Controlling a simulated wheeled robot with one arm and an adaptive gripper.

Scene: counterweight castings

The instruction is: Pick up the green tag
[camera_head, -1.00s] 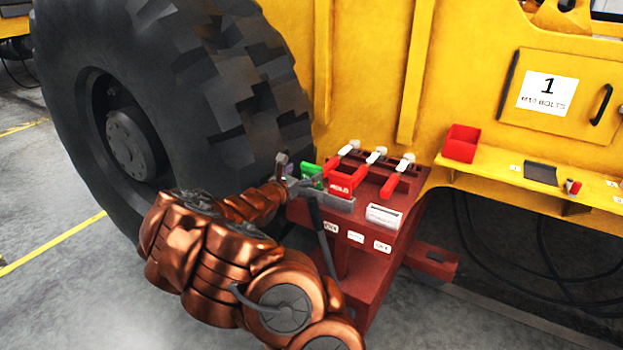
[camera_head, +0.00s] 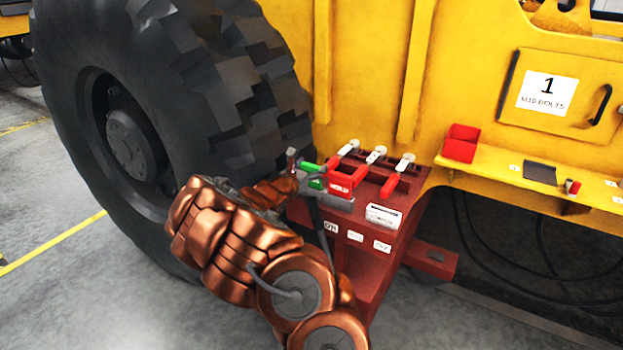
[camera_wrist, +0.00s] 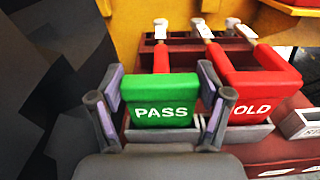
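The green tag (camera_wrist: 162,100), marked PASS, stands upright in a grey holder (camera_wrist: 160,134) in the wrist view. It also shows in the head view (camera_head: 317,183), partly hidden by my gripper. My gripper (camera_wrist: 160,100) is open, with one finger on each side of the tag. The right finger lies in the narrow space between the green tag and the red tag (camera_wrist: 250,102). I cannot tell whether either finger touches the green tag. The red tag stands in its own holder space to the right and also shows in the head view (camera_head: 340,183).
Several red-handled levers (camera_head: 376,157) with pale ends rise behind the tags on the red stand (camera_head: 370,255). A large tyre (camera_head: 215,90) stands close on the left. A white-labelled box (camera_head: 384,215) sits right of the tags. A yellow shelf (camera_head: 480,178) holds a red bin (camera_head: 461,143).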

